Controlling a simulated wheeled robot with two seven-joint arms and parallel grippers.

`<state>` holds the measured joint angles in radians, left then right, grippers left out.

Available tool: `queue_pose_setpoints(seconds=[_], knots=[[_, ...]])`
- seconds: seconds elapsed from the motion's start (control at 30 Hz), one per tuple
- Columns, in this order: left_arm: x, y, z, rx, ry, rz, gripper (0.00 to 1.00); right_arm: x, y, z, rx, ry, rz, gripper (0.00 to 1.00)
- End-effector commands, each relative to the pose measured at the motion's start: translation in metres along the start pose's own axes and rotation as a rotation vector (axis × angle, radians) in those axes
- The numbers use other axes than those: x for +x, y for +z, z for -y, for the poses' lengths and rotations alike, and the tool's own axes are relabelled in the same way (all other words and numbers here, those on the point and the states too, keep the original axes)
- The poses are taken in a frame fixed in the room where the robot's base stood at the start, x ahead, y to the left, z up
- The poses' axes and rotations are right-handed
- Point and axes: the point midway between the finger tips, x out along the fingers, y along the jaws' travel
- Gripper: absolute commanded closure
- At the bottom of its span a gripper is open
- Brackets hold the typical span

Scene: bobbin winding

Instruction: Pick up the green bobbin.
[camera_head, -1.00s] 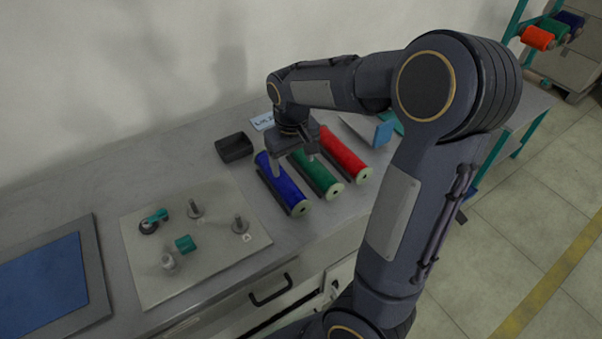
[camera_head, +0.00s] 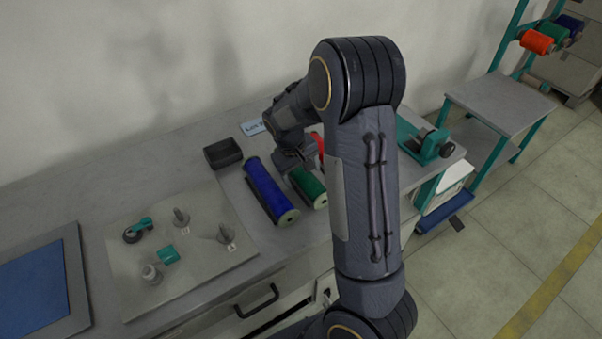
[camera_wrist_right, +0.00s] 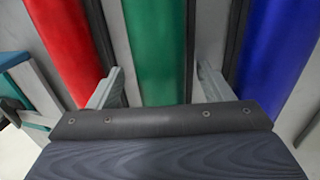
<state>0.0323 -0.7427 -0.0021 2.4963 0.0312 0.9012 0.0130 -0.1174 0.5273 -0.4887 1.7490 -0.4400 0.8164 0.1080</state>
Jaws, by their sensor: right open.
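The green bobbin (camera_head: 308,188) lies on the bench, between the blue bobbin (camera_head: 268,190) and the red bobbin (camera_head: 318,146). My arm hides most of the red one and part of the green one in the head view. My right gripper (camera_head: 293,166) is over the green bobbin. In the right wrist view the open fingers (camera_wrist_right: 160,88) stand on either side of the green bobbin (camera_wrist_right: 157,50), with the red bobbin (camera_wrist_right: 62,45) to the left and the blue bobbin (camera_wrist_right: 280,55) to the right. I cannot tell whether the fingers touch it. My left gripper is not in view.
A small black tray (camera_head: 223,154) stands behind the blue bobbin. A light plate (camera_head: 195,268) with several pegs and teal parts lies to the left, next to a blue mat (camera_head: 38,288). A teal device (camera_head: 425,140) stands at the bench's right end.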

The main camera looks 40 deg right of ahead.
Motion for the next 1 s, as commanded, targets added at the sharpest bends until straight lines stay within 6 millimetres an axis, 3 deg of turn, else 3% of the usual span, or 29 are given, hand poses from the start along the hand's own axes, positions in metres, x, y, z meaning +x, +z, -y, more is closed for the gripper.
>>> queue_pose_setpoints(seconds=[0.17,0.6,1.0], knots=[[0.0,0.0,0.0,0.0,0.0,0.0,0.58,0.0,0.0,0.0,0.0,0.0,0.0,0.27],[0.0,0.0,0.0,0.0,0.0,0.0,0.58,-0.001,0.0,0.0,0.0,-0.001,-0.002,0.82],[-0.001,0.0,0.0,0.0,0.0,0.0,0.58,-0.011,-0.001,-0.002,0.001,-0.001,-0.004,0.82]])
